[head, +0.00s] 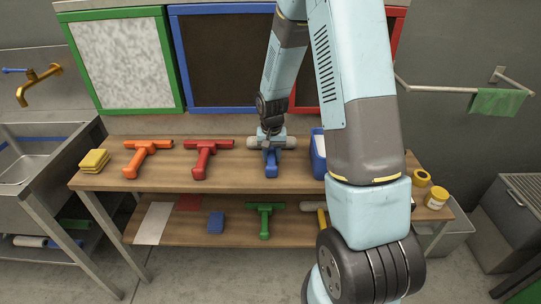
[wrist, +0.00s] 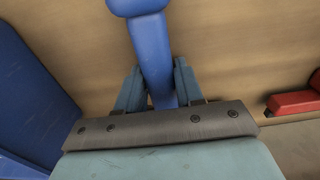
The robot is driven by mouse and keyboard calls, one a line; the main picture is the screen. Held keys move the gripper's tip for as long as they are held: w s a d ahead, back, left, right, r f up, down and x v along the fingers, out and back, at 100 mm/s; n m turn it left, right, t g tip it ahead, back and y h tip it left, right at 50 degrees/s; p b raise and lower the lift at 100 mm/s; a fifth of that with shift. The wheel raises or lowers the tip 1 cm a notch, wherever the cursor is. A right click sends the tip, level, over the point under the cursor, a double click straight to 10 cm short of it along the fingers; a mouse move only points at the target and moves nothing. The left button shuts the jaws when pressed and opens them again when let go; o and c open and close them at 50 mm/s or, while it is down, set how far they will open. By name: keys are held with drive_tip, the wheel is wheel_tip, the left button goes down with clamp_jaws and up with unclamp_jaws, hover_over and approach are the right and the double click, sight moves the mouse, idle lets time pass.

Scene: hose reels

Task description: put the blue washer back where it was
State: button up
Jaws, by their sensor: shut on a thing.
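The blue washer (head: 271,165) is a T-shaped tool with a blue handle and a pale grey sleeve across its head. It is at the upper shelf of the wooden bench, right of the red T-shaped tool. My gripper (head: 270,140) is over it, shut on its blue handle. In the wrist view the handle (wrist: 150,45) runs between the two fingers of my gripper (wrist: 157,88). The head of the washer is partly hidden by my gripper in the head view. I cannot tell whether the washer touches the shelf.
An orange tool (head: 148,155), a red tool (head: 207,155) and yellow sponges (head: 94,160) lie on the upper shelf (head: 235,178). A blue bin (head: 318,155) stands close right of the washer.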

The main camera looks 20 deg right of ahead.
drive_tip(key=o, duration=1)
wheel_tip(320, 180, up, 11)
wheel_tip(320, 180, up, 10)
drive_tip(key=f+t, duration=0.1)
hover_over(272, 154)
drive_tip(key=s, duration=0.5)
drive_tip(key=s+r+n+t, duration=0.1)
drive_tip(key=s+r, duration=0.3)
drive_tip(key=s, duration=0.3)
drive_tip(key=s+r+n+t, duration=0.1)
drive_tip(key=s+r, duration=0.4)
drive_tip(key=s, duration=0.2)
drive_tip(key=s+r+n+t, duration=0.1)
drive_tip(key=s+r+t, duration=0.1)
drive_tip(key=s+r, duration=0.3)
drive_tip(key=shift+s+n, duration=0.3)
drive_tip(key=shift+s, duration=1.2)
